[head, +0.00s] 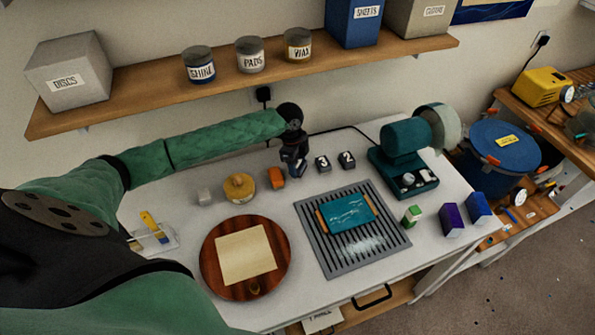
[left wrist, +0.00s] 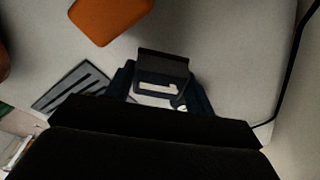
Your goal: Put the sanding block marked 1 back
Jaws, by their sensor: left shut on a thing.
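My left gripper (head: 294,158) is at the back of the white table, pointing down. It is shut on a dark block, seen in the left wrist view (left wrist: 162,68) with a pale label; this looks like sanding block 1, though its number is hard to read. Whether it touches the table I cannot tell. Just right of it, two dark sanding blocks stand in a row, marked 3 (head: 322,163) and 2 (head: 346,160). My right gripper is not in view.
An orange object (head: 276,178) and a yellow round container (head: 239,187) stand left of the gripper. In front lie a slotted grey grate (head: 335,265) with a teal board (head: 347,213) and a round wooden board (head: 213,278). A green machine (head: 405,150) stands at right.

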